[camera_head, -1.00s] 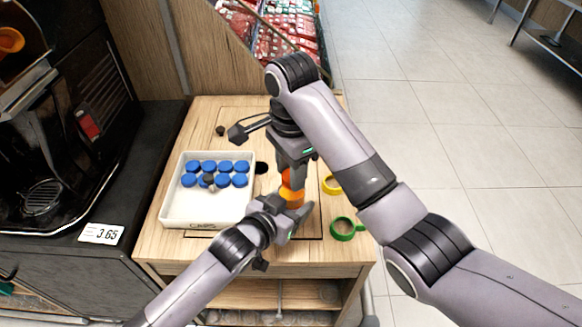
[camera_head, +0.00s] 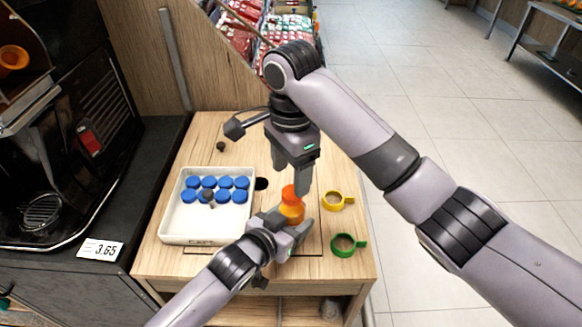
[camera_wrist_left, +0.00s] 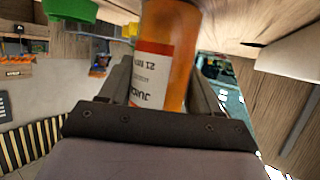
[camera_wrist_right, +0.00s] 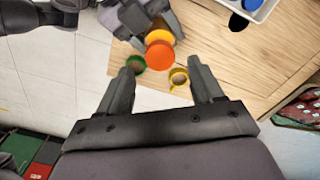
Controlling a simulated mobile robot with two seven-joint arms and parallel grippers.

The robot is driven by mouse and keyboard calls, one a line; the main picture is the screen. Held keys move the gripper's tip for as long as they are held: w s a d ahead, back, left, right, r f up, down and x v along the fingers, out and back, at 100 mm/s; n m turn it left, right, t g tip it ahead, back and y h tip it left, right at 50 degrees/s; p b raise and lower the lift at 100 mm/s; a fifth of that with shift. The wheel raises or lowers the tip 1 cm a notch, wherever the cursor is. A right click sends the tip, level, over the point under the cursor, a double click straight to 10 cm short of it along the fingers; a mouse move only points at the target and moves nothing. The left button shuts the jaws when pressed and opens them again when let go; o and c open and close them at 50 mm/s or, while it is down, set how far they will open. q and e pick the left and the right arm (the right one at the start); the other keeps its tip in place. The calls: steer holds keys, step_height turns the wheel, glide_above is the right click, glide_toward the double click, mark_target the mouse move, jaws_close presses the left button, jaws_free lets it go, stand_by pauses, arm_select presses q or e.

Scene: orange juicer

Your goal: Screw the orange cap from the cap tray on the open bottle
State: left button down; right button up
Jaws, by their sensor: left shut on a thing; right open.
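The bottle (camera_head: 291,213), filled with orange liquid, stands upright on the wooden table. In the left wrist view the bottle (camera_wrist_left: 168,50) shows a red and white label. My left gripper (camera_head: 290,230) is shut around its lower part. An orange cap (camera_head: 289,194) sits on the bottle's top; it also shows in the right wrist view (camera_wrist_right: 160,57). How tight it sits cannot be told. My right gripper (camera_head: 292,174) is open and empty, fingers pointing down just above the cap. The white cap tray (camera_head: 165,222) holds several blue caps (camera_head: 225,182) and no visible orange one.
A yellow ring with a handle (camera_head: 333,200) and a green one (camera_head: 343,245) lie right of the bottle. A dark hole (camera_head: 261,184) is in the tabletop beside the tray. A black machine (camera_head: 75,120) stands at the left. The table's back part is mostly clear.

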steer(key=shift+r, duration=0.1)
steer(key=shift+c, duration=0.4)
steer(key=n, duration=0.3)
steer(key=r+n, duration=0.1)
steer(key=n, duration=0.2)
steer(key=shift+a+n, duration=0.15)
steer(key=shift+n, duration=0.25)
steer(key=n, duration=0.3)
steer(key=shift+w+r, duration=0.1)
steer(key=shift+r, duration=0.15)
steer(key=n, duration=0.5)
steer(key=shift+r, duration=0.25)
steer(key=n, duration=0.5)
steer(key=shift+r, duration=0.25)
steer(key=n, duration=0.3)
steer(key=shift+r, duration=0.15)
steer(key=n, duration=0.6)
steer(key=shift+d+r+n, duration=0.25)
steer(key=shift+n, duration=0.15)
